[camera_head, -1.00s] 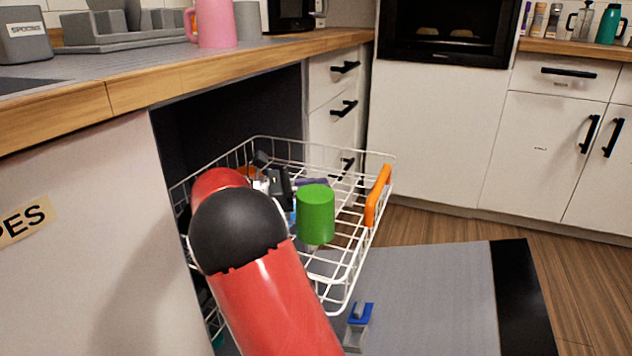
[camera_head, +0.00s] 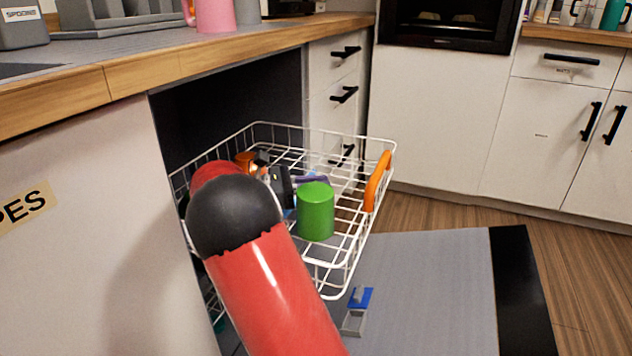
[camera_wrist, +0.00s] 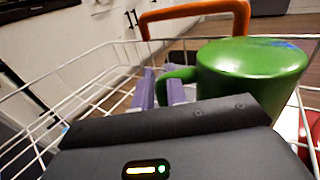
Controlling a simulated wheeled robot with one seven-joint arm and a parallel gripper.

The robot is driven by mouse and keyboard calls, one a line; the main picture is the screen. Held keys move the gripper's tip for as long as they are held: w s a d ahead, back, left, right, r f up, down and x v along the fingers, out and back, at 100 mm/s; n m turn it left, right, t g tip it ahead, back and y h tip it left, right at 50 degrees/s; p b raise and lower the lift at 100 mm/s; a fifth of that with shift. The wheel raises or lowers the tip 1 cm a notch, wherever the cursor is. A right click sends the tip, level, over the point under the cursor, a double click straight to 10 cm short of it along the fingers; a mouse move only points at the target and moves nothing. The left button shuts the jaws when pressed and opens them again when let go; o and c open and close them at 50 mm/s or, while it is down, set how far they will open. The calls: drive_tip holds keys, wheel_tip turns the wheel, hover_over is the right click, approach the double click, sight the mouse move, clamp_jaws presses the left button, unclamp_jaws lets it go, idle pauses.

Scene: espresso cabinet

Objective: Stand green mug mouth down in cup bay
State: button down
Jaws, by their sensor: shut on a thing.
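The green mug (camera_head: 315,212) is in the white wire rack with its flat base up and its mouth down. It also shows in the wrist view (camera_wrist: 250,80), its handle towards the left. My gripper (camera_wrist: 163,90) has its purple-grey fingers at the mug's handle and is shut on it. In the head view the gripper (camera_head: 290,187) is partly hidden behind my red and black arm. The mug's lower rim and its contact with the rack floor are not clear.
The pulled-out rack (camera_head: 345,262) has an orange handle (camera_head: 377,181) at its right side. The open grey door (camera_head: 430,290) lies below. The wooden counter (camera_head: 200,65) overhangs at left.

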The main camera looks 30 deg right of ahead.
drive_tip(key=c, duration=1.3)
unclamp_jaws()
drive_tip(key=shift+f, duration=0.1)
drive_tip(key=shift+c, duration=0.2)
